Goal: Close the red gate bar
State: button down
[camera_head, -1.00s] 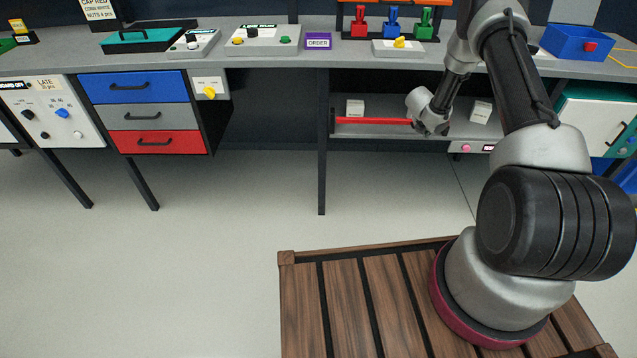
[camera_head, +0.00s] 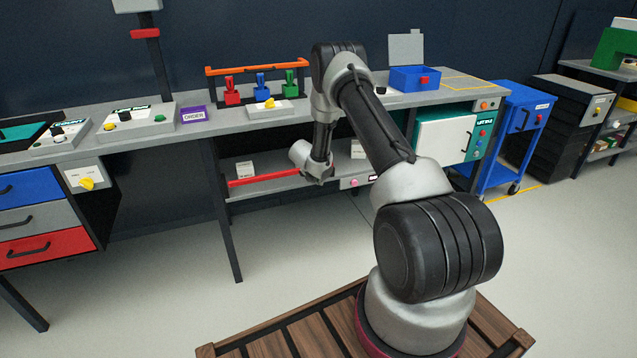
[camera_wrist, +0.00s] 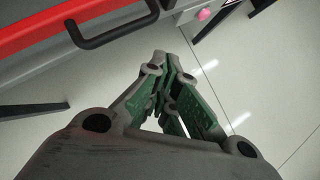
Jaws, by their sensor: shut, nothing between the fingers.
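The red gate bar (camera_head: 265,178) lies roughly level along the front of the lower shelf, its right end next to my wrist in the head view. In the wrist view, the red bar (camera_wrist: 60,28) runs across the upper left, with a black handle (camera_wrist: 112,24) beside it. My gripper (camera_wrist: 170,62) is shut and empty, over the floor, to the right of and below the handle in the picture, apart from it. In the head view my wrist hides the fingers.
White blocks stand on the lower shelf (camera_head: 230,190) behind the bar. A panel with a pink button (camera_head: 354,183) is right of my wrist. A workbench leg (camera_head: 224,230) stands left of the bar. A blue cart (camera_head: 510,140) stands at the right. Floor in front is clear.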

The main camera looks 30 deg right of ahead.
jog(key=s+d+r+m+g+h, duration=0.1)
jog(key=s+d+r+m+g, duration=0.25)
jog(key=s+r+m, duration=0.75)
jog(key=s+d+r+m+g, duration=0.2)
jog(key=s+r+m+g, duration=0.3)
jog(key=s+r, duration=1)
jog(key=s+a+r+m+t+y, duration=0.3)
jog(key=s+a+r, duration=0.6)
jog(key=s, duration=0.3)
jog(key=s+a+r+m+t+y, duration=0.4)
jog(key=s+a+r+m, duration=0.3)
jog(key=s, duration=0.5)
jog(key=shift+s+a+r+t, duration=0.25)
jog(key=shift+a+r+t, duration=0.2)
jog(key=shift+a+r, duration=1.15)
